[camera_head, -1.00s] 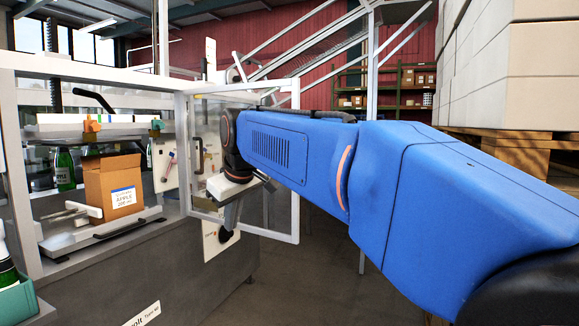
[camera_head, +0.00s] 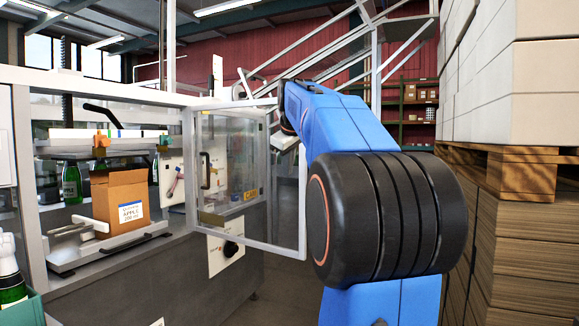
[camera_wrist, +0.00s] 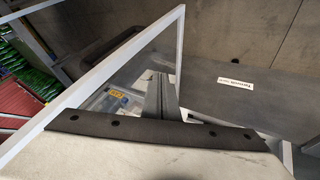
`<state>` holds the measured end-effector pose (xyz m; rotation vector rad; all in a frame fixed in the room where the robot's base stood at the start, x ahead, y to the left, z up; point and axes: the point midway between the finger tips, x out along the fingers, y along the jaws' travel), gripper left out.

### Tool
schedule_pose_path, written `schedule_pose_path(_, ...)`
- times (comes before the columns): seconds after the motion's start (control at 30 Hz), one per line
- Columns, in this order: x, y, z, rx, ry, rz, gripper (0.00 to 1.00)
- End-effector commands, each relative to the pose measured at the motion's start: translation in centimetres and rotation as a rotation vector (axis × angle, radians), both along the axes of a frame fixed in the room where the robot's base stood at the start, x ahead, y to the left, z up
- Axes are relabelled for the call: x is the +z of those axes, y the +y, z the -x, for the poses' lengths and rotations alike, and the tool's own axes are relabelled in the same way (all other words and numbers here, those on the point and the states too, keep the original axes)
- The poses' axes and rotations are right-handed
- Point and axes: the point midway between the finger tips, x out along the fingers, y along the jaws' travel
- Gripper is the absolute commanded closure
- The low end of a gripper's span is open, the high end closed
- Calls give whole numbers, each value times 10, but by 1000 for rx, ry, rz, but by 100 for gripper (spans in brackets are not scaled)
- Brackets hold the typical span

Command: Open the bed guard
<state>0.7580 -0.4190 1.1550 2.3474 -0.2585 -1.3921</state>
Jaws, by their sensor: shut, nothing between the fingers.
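The bed guard (camera_head: 304,185) is a clear panel in a pale metal frame, hinged at its left side on the machine frame. It stands swung out from the machine, towards the right. In the wrist view, a white frame bar (camera_wrist: 105,88) runs diagonally and looks like part of the guard. My gripper (camera_wrist: 163,88) is shut and empty in the wrist view. In the head view its wrist end is at the guard's upper right edge, with the fingers hidden. I cannot tell whether they touch the guard.
Inside the machine, a cardboard box (camera_head: 120,203) sits on a metal bed, with green bottles (camera_head: 71,180) behind. Stacked pale cartons (camera_head: 545,90) on a wooden pallet stand close on the right. Grey floor (camera_head: 282,290) shows between machine and arm.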

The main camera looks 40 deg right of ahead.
Motion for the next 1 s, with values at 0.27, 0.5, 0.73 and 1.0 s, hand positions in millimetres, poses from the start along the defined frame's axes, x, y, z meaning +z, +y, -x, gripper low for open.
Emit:
schedule_pose_path(0.27, -41, -17, -24, 0, 3, -3, 100)
schedule_pose_path(0.5, -54, -43, -38, -2, 0, -1, 100)
schedule_pose_path(0.73, -54, -60, -42, -1, 1, 0, 100)
schedule_pose_path(1.0, -53, -62, -43, 0, 0, 0, 100)
